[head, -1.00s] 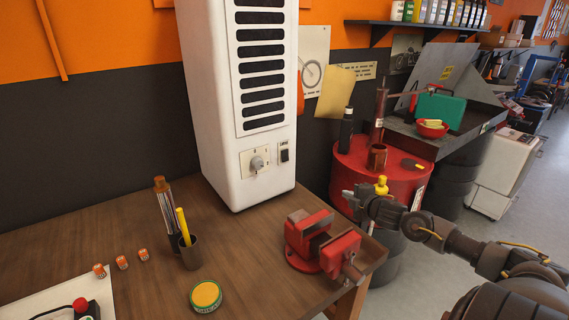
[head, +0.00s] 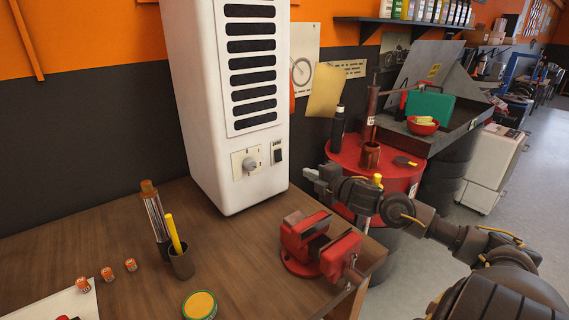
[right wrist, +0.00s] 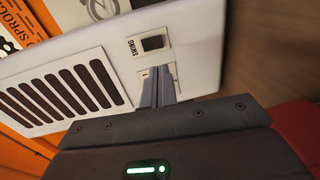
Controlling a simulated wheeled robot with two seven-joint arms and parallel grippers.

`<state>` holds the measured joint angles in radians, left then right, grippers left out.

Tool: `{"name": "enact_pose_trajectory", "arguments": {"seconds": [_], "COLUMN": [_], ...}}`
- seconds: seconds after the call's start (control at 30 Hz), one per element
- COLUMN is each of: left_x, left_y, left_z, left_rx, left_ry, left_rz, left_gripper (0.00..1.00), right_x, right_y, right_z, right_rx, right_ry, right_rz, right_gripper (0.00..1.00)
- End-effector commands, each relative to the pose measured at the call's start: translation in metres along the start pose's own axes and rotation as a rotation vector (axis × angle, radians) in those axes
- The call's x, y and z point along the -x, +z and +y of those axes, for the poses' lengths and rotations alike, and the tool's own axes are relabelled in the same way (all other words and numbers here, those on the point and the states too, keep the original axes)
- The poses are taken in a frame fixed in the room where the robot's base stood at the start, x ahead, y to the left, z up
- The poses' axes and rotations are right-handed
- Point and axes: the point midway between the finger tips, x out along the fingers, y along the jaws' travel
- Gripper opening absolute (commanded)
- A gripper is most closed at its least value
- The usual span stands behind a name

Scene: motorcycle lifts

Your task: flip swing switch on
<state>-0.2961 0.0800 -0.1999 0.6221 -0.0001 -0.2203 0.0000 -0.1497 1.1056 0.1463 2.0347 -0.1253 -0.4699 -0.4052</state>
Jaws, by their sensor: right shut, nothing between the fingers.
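The swing switch (head: 278,152) is a small black rocker on a light plate, low on the front of a white vented heater tower (head: 222,165). A round knob (head: 249,164) sits on its own plate to the left of it. In the right wrist view the switch (right wrist: 153,43) shows beside the word SWING, just beyond the fingertips. My right gripper (head: 308,174) is shut and empty, to the right of the switch and apart from it. In the right wrist view its fingers (right wrist: 158,72) partly hide the knob's plate. My left gripper is not in view.
The tower stands on a wooden bench (head: 120,225). A red vise (head: 318,245) stands below my right gripper. A pen cup (head: 181,264), small orange cans and a green-yellow tin (head: 199,305) are on the bench. A red drum (head: 395,178) with bottles stands behind my right arm.

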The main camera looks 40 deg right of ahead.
Motion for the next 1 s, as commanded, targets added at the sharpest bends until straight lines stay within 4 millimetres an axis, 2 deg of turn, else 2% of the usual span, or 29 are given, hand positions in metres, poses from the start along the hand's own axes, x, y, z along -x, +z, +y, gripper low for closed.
{"name": "enact_pose_trajectory", "arguments": {"seconds": [0.13, 0.6, 0.8, 1.0], "left_x": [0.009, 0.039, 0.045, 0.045], "left_y": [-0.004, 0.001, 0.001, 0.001], "left_z": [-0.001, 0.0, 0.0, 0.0], "left_rx": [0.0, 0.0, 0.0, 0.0], "left_ry": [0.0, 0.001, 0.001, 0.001], "left_rz": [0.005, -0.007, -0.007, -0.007], "left_gripper": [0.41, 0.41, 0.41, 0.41], "right_x": [-0.022, -0.102, -0.119, -0.123], "right_y": [0.0, -0.002, -0.002, -0.002], "right_z": [0.005, 0.005, 0.003, 0.001], "right_rx": [-0.004, -0.002, -0.001, 0.002], "right_ry": [0.005, 0.002, 0.001, 0.001], "right_rz": [-0.001, 0.002, 0.002, 0.002], "right_gripper": [0.0, 0.0, 0.0, 0.0]}}
